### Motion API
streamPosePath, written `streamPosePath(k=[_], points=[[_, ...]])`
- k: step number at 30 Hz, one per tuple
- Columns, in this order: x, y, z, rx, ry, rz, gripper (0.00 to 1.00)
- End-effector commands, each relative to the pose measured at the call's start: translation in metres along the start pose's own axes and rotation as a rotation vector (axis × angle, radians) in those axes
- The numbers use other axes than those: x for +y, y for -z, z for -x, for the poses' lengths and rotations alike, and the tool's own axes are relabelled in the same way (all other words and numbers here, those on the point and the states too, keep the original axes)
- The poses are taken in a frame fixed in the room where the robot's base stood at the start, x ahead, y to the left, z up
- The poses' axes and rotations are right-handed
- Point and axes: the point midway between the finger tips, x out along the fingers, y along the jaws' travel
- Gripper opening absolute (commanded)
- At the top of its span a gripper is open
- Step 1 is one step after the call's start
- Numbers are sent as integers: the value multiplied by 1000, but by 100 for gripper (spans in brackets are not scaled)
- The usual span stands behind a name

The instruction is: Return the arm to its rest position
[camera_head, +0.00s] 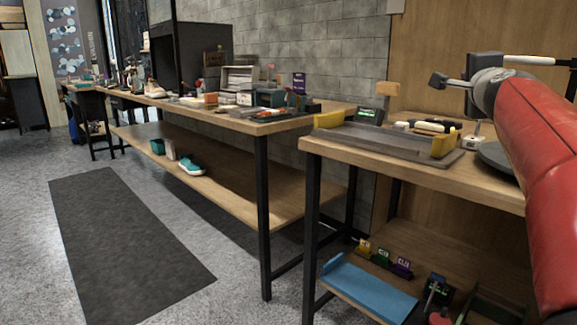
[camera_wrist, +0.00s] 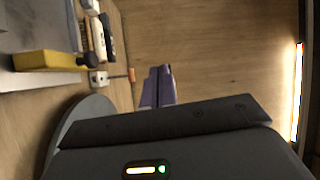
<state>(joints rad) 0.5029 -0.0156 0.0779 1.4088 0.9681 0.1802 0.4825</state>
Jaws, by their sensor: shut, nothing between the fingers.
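My red arm (camera_head: 545,165) rises along the right edge in the head view, over the right end of the near workbench. Its grey wrist end (camera_head: 492,90) is raised above the bench top, near the wooden wall panel. In the wrist view my gripper (camera_wrist: 158,82) shows as two pale purple-grey fingers close together beyond its dark body. It is shut and empty, and nothing touches its tips. I cannot make out the fingers clearly in the head view.
The near workbench (camera_head: 340,153) holds a grey tray (camera_head: 390,143) with yellow end blocks, a brush and a dark round disc (camera_head: 492,157). The disc also shows below my gripper in the wrist view (camera_wrist: 88,113). A blue tray (camera_head: 365,287) lies on the lower shelf. Open floor lies left.

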Motion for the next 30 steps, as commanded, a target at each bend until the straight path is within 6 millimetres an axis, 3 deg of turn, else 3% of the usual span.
streamPosePath(k=[8, 14, 18, 21, 27, 30], points=[[30, -62, 40, -161, -113, 210, 0], [76, -118, 99, -352, -233, 454, 0], [134, -156, 172, -558, -348, 707, 0], [182, -171, 231, -716, -426, 895, 0], [267, -171, 331, -985, -548, 1210, 0], [294, -165, 362, -1071, -585, 1313, 0]])
